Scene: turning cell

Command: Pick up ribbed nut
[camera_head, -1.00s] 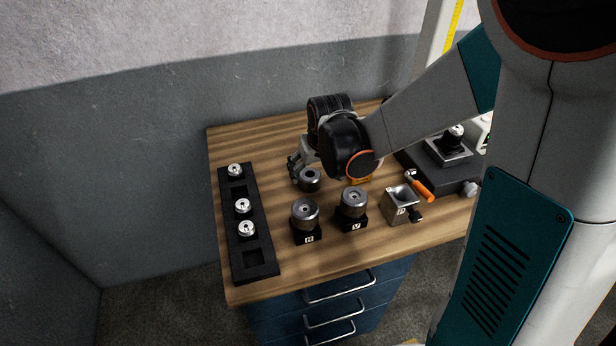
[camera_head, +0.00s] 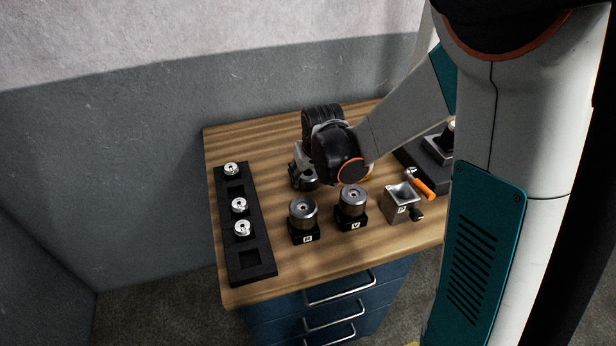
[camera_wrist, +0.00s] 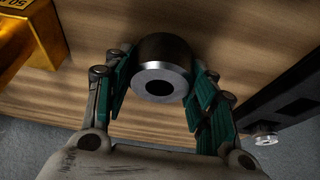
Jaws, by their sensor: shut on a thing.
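The ribbed nut (camera_wrist: 162,78) is a dark steel ring with a bright flat face and a round hole. In the wrist view it sits between the two green-padded fingers of my gripper (camera_wrist: 163,92), one on each side, and the gripper is shut on it. In the head view my gripper (camera_head: 304,179) is low over the wooden table, behind the two block-mounted cylinders. There its fingers and wrist cover most of the nut. I cannot tell whether the nut touches the table.
A black rack (camera_head: 254,262) with several small bright parts stands at the left. Two steel cylinders, one (camera_head: 303,213) on block R and one (camera_head: 351,201) on block V, stand close in front. A steel block (camera_head: 400,201) and an orange-handled tool (camera_head: 423,187) are to the right.

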